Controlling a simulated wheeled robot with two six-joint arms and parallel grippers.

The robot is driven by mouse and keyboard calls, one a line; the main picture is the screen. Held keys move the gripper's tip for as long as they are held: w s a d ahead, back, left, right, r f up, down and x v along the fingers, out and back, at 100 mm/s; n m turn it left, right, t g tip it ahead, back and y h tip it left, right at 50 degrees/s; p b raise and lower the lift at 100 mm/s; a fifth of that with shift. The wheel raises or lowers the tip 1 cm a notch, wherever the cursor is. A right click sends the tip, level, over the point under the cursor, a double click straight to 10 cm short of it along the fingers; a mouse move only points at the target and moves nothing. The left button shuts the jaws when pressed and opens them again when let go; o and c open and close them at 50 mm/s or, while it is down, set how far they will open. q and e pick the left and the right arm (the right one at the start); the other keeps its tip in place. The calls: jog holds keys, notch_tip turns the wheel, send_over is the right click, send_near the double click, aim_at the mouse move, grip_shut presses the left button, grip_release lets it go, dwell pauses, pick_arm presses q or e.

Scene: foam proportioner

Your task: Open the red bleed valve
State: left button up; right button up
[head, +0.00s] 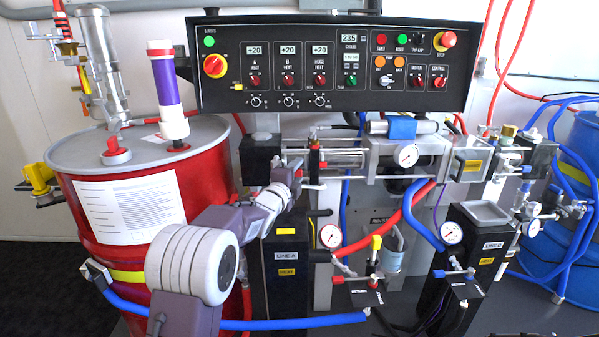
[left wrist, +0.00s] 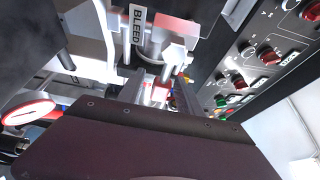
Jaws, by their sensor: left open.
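In the left wrist view a white tag reading BLEED (left wrist: 136,22) hangs beside a fitting with a pale red block (left wrist: 175,28), which looks like the red bleed valve. My left gripper (left wrist: 160,95) has its two fingers apart, just below this fitting in the picture. A small red and white part shows between the fingers; I cannot tell whether it touches them. In the head view my left gripper (head: 290,172) is at the left end of the metal pump assembly (head: 340,160), under the control panel. The valve is hard to make out there. My right gripper is not in view.
The black control panel (head: 335,65) overhangs the pump assembly. A red drum (head: 205,190) stands at left, close to my left arm. A pressure gauge (head: 330,236) and the black Line A block (head: 285,262) are below the gripper. A blue hose (head: 290,323) crosses the front.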

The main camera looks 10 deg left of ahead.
pick_arm(q)
jog(key=shift+w+d, duration=0.1)
jog(key=shift+w, duration=0.95)
grip_shut()
dwell(0.6)
